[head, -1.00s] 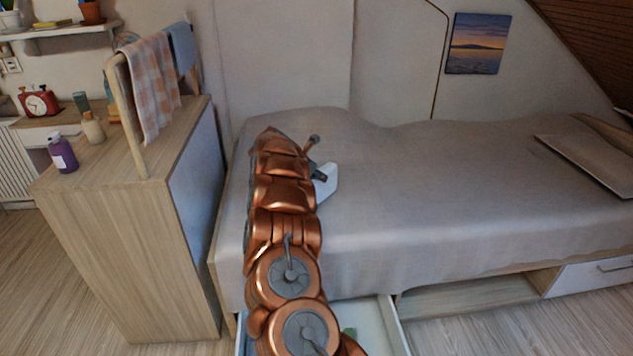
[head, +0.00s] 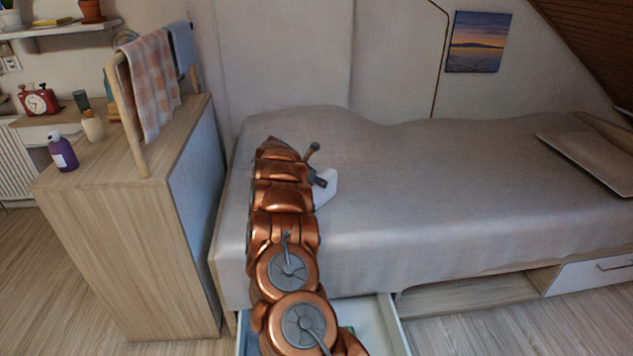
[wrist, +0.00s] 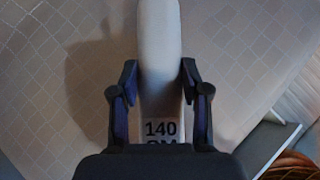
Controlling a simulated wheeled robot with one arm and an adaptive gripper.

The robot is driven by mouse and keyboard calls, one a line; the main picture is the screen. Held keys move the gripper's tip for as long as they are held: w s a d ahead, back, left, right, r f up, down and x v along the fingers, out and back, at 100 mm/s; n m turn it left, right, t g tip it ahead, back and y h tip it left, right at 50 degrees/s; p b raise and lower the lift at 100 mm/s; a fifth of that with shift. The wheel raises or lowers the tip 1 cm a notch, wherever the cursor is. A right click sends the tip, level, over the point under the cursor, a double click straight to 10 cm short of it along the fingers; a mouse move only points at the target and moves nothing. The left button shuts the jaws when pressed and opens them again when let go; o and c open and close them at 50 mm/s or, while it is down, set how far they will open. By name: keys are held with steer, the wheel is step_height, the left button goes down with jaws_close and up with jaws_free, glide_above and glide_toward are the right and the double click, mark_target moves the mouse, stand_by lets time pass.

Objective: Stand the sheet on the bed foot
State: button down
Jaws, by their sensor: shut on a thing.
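The sheet is a white folded bundle (wrist: 160,45) with "140" printed near its lower end in the wrist view. My gripper (wrist: 160,80) is shut on it, one dark finger on each side. In the head view a white part of the sheet (head: 325,188) shows to the right of my copper arm, over the left part of the bed; the arm hides the rest. The bed (head: 430,190) has a grey cover. I cannot tell whether the sheet touches the cover.
An open drawer (head: 375,325) sticks out under the bed's left part. A wooden cabinet (head: 130,250) with a towel rail (head: 130,120) stands left of the bed. A flat panel (head: 590,160) lies at the bed's right. The middle of the bed is clear.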

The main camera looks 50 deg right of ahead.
steer(key=c, duration=0.6)
jaws_free()
steer(key=shift+o, duration=0.2)
steer(key=shift+r, duration=0.2)
steer(key=shift+a+r, duration=0.35)
steer(key=shift+a, duration=0.1)
steer(key=v, duration=1)
steer(key=shift+s+a+r+b, duration=0.1)
steer(key=shift+a+r+b, duration=0.15)
steer(key=shift+b, duration=0.1)
